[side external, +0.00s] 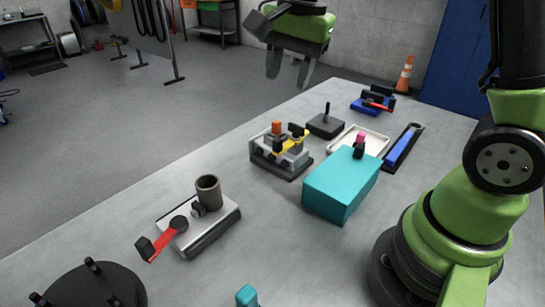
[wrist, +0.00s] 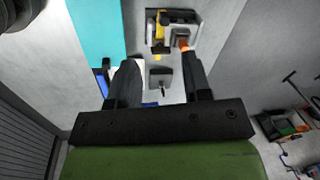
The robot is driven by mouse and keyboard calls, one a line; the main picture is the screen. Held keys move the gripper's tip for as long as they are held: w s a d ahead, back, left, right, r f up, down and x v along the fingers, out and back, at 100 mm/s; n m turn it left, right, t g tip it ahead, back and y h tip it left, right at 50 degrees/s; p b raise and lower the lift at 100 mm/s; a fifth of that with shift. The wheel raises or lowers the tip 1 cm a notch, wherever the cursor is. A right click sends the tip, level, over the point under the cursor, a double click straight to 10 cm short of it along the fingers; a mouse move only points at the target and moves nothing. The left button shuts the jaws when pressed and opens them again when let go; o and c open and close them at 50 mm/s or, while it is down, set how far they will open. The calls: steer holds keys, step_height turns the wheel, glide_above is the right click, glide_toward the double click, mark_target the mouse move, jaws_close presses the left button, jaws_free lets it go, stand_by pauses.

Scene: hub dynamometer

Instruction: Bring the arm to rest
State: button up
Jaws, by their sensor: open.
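My gripper (side external: 288,68) hangs in the air above the far part of the grey table (side external: 120,205), pointing down. Its two fingers are apart with nothing between them. In the wrist view, my gripper (wrist: 160,85) shows both dark fingers spread over the table. My green arm stands at the right of the side external view.
Below are a grey fixture (side external: 280,150) with yellow and orange parts, a teal box (side external: 340,185), a black block with a post (side external: 326,124), a white tray (side external: 375,140) and a blue-handled tool (side external: 402,147). A metal block with a cup (side external: 200,222) is nearer.

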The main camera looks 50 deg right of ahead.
steer(key=s+a+r+n+t, duration=0.2)
steer(key=s+n, duration=0.3)
steer(key=s, duration=0.3)
steer(key=s+a+r+n+t+y, duration=0.1)
steer(key=s+a+r+n+t, duration=0.1)
steer(key=s+n, duration=0.3)
steer(key=s+r+t, duration=0.1)
steer(key=s, duration=0.2)
steer(key=shift+r+n+y, duration=0.25)
steer(key=shift+n+y, duration=0.05)
steer(key=shift+o, duration=0.2)
steer(key=shift+a, duration=0.1)
stand_by(0.5)
